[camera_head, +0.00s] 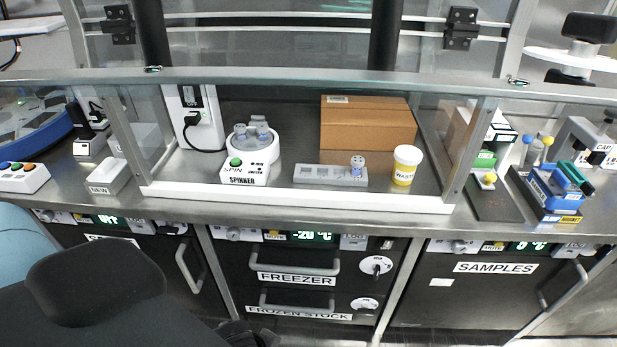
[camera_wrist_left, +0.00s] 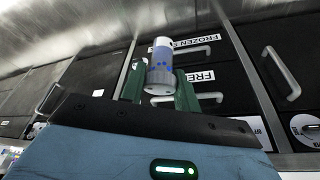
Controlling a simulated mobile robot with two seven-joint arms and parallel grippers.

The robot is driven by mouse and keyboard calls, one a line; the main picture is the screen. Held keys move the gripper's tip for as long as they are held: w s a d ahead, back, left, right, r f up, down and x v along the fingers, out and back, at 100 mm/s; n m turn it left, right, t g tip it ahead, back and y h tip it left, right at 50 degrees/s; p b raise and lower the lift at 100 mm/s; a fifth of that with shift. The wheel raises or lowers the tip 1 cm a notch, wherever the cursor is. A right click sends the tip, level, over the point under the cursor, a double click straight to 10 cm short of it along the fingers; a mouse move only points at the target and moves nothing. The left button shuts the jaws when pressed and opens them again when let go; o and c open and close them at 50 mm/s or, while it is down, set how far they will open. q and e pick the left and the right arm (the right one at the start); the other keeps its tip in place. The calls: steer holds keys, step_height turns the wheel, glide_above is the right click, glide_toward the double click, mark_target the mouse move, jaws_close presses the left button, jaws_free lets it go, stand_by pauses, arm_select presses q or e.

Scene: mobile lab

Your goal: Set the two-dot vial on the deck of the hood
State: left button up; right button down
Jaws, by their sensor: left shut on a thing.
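My left gripper (camera_wrist_left: 160,86) is shut on a white vial (camera_wrist_left: 161,62) with blue markings, between its green fingers in the left wrist view. I cannot count the dots on it for sure. In the head view my left arm is at the lower left, in front of the cabinets; the held vial cannot be made out there. The hood deck (camera_head: 200,172) lies behind a white front sill. A grey rack (camera_head: 318,175) on it holds another vial (camera_head: 357,163) at its right end. My right gripper is not in view.
On the deck stand the spinner (camera_head: 238,172) with vials in it, a cardboard box (camera_head: 368,125) and a yellow-white waste cup (camera_head: 406,165). Bare deck shows left of the spinner and between spinner and rack. Freezer drawers (camera_head: 300,262) are below the counter.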

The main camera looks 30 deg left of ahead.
arm_select(q)
steer(key=shift+g, duration=0.3)
steer(key=f, duration=0.1)
steer(key=s+f+b, duration=0.1)
steer(key=f, duration=0.1)
steer(key=f+b, duration=0.1)
steer(key=shift+s+f, duration=0.2)
steer(key=shift+s, duration=0.05)
steer(key=shift+w+d+r+p, duration=0.25)
steer(key=shift+w+r+p, duration=0.15)
steer(key=shift+r, duration=0.3)
steer(key=shift+w+d+r+t, duration=0.1)
steer(key=shift+w+d+t, duration=0.1)
steer(key=shift+t, duration=0.2)
steer(key=shift+s, duration=0.1)
